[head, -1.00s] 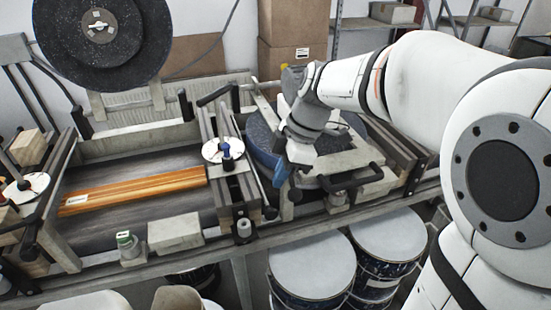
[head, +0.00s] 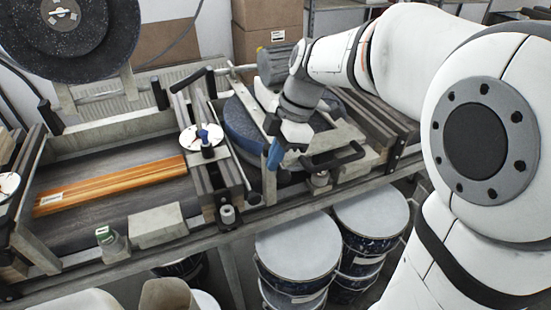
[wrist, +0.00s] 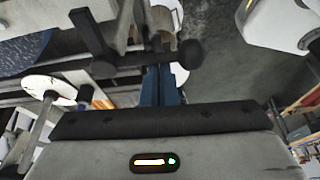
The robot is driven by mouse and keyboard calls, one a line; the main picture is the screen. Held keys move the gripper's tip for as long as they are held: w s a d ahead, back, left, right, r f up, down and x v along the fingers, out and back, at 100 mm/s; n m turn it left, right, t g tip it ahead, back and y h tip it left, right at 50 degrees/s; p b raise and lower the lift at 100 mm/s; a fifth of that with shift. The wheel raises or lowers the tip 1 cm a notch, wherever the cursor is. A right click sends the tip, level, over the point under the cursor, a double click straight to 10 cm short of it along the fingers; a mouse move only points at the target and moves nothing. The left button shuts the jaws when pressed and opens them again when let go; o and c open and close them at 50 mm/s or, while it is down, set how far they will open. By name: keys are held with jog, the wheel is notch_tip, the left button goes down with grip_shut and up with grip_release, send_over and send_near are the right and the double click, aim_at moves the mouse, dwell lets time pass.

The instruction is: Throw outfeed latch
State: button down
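My gripper (head: 273,158) hangs over the right part of the conveyor bench, its blue fingers pointing down near the bench's front edge. In the wrist view the blue fingers (wrist: 160,85) lie close together with no clear gap, and nothing shows held between them. A black bar handle (head: 335,157) sits just right of the fingers in the head view, apart from them. In the wrist view a dark bar with a round end (wrist: 190,53) crosses near the fingertips; I cannot tell whether it touches. Which part is the outfeed latch is not certain.
A large blue speckled disc (head: 245,133) lies behind the gripper. A striped wooden board (head: 110,185) rests on the dark belt at left. A post with a white dial (head: 203,138) stands left of my gripper. Blue drums (head: 298,250) stand below the bench.

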jog(key=shift+w+d+f, duration=0.15)
jog(key=shift+d+f, duration=0.05)
jog(key=shift+d, duration=0.15)
jog(key=shift+r, duration=0.1)
jog(key=shift+a, duration=0.15)
